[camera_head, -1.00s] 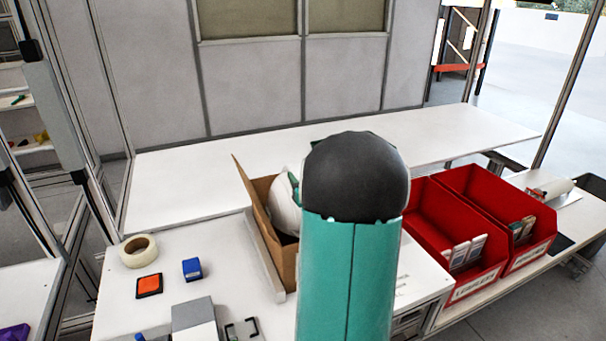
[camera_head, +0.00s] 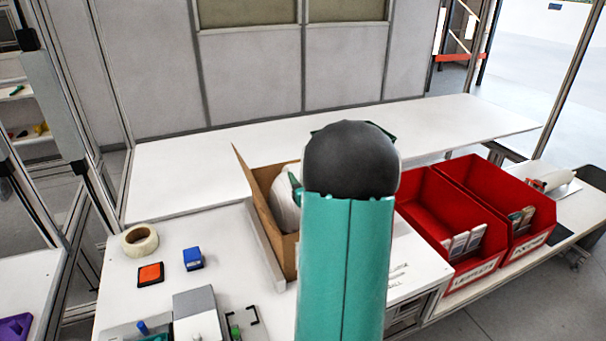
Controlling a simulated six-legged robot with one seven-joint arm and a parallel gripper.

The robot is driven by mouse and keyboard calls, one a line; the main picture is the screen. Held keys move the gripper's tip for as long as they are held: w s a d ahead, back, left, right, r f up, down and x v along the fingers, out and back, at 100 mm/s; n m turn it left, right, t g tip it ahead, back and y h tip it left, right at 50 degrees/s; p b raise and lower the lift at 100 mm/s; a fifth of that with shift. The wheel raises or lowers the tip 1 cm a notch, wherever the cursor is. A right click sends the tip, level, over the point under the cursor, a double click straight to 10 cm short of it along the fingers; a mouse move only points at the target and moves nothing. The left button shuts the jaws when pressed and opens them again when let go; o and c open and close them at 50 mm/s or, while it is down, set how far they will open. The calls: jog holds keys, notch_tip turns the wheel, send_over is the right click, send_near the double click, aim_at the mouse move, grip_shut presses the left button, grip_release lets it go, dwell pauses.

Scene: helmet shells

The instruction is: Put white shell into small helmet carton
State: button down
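A white shell (camera_head: 285,203) shows at the left edge of my arm, inside or just over an open brown carton (camera_head: 263,190). The carton stands on the white workbench with a flap raised on its left side. My teal and black arm covers the carton's right part and much of the shell. A small green part touches or overlaps the shell's upper right; whether it belongs to my gripper I cannot tell. My gripper's fingers are hidden behind the arm.
Two red bins (camera_head: 455,225) with small packs stand right of my arm. A tape roll (camera_head: 139,240), an orange pad (camera_head: 150,274) and a blue block (camera_head: 193,258) lie left of the carton. The long white table (camera_head: 200,180) behind is clear.

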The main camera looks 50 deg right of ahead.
jog(key=shift+f, duration=0.6)
jog(key=c, duration=0.6)
grip_release()
jog(key=shift+f, duration=0.1)
jog(key=shift+r, duration=0.25)
notch_tip(320, 180, up, 3)
jog(key=shift+f, duration=0.2)
jog(key=s+a+r, duration=0.1)
jog(key=r, duration=0.1)
jog(key=s+a+r, duration=0.1)
jog(key=r, duration=0.1)
jog(key=s+a+r, duration=0.1)
jog(key=shift+a+r, duration=0.3)
jog(key=shift+r, duration=0.1)
jog(key=s+a+r, duration=0.4)
jog(key=s+a, duration=0.2)
jog(key=a, duration=0.1)
jog(key=shift+s, duration=0.15)
jog(key=shift+r, duration=0.1)
